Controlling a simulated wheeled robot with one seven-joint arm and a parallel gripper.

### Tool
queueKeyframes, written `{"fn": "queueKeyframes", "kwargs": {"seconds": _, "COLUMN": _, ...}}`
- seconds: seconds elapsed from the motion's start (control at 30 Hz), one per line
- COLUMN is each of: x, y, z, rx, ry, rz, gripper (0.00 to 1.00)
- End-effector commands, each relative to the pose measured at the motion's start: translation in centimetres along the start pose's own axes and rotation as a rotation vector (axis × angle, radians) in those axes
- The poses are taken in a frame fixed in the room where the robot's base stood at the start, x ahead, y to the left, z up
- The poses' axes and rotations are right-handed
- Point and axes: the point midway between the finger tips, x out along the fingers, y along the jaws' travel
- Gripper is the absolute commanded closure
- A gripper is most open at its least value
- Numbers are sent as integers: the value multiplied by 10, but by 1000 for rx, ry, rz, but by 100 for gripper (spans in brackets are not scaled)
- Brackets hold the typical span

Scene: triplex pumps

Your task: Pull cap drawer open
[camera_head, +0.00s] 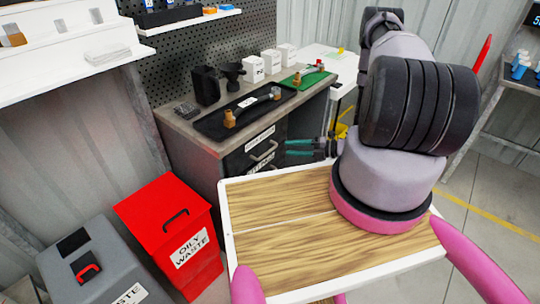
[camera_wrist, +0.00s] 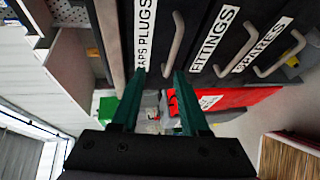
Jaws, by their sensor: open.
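The cap drawer (camera_head: 240,163) is the top drawer in the dark cabinet under the workbench and looks shut. Its label (camera_wrist: 145,32) reads as caps and plugs in the wrist view, partly cut off. Its grey bar handle (camera_wrist: 176,40) also shows in the head view (camera_head: 263,153). My gripper (camera_wrist: 160,72) has green fingers, spread apart with nothing held between them. In the head view my gripper (camera_head: 287,148) is just right of the handle, pointing at it. In the wrist view one handle end appears between the fingertips; whether they touch is unclear.
Fittings (camera_wrist: 215,40) and spares (camera_wrist: 263,43) drawers lie below the cap drawer. A red oily waste bin (camera_head: 172,235) and a grey bin (camera_head: 95,265) stand at left. The workbench top (camera_head: 185,125) carries trays, parts and white boxes. Open floor (camera_head: 480,225) lies at right.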

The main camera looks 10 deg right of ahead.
Motion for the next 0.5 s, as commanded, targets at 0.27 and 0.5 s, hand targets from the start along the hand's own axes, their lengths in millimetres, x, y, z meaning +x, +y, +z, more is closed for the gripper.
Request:
{"fn": "queueKeyframes", "kwargs": {"seconds": 0.27, "x": 9, "y": -22, "z": -7, "rx": 81, "ry": -43, "rz": 4, "gripper": 55}}
{"fn": "queueKeyframes", "kwargs": {"seconds": 0.5, "x": 52, "y": -22, "z": -6, "rx": 77, "ry": -39, "rz": 4, "gripper": 55}}
